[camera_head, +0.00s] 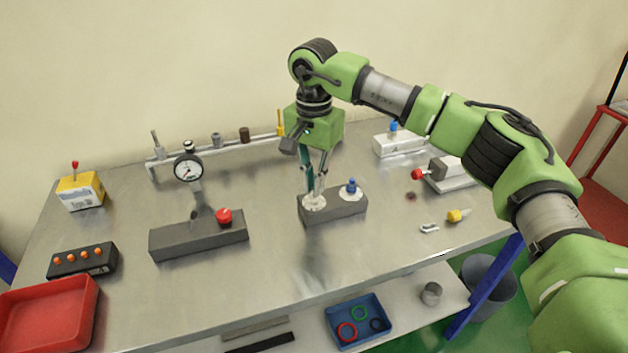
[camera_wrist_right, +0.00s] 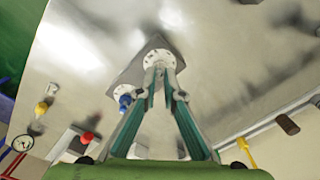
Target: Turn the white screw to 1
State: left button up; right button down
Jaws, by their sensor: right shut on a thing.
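The white screw (camera_head: 314,203) sits on the left part of a dark grey block (camera_head: 333,211) in the middle of the table. It also shows in the right wrist view as a white round dial (camera_wrist_right: 158,57). A blue screw (camera_head: 351,187) on a white dial stands beside it on the same block. My right gripper (camera_head: 314,192) points down over the white screw, its fingertips shut on it. The fingertips hide the screw's knob, and I cannot read the number it points to. My left gripper is not in view.
A gauge (camera_head: 188,169) and a dark block with a red knob (camera_head: 224,216) stand to the left. A rail with several pegs (camera_head: 216,141) runs behind. A white block with a blue knob (camera_head: 398,143) is at the back right. The front middle of the table (camera_head: 290,265) is clear.

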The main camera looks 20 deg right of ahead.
jog(key=shift+r, duration=0.1)
jog(key=c, duration=2.2)
grip_release()
jog(key=shift+o, duration=0.2)
notch_tip(320, 180, up, 12)
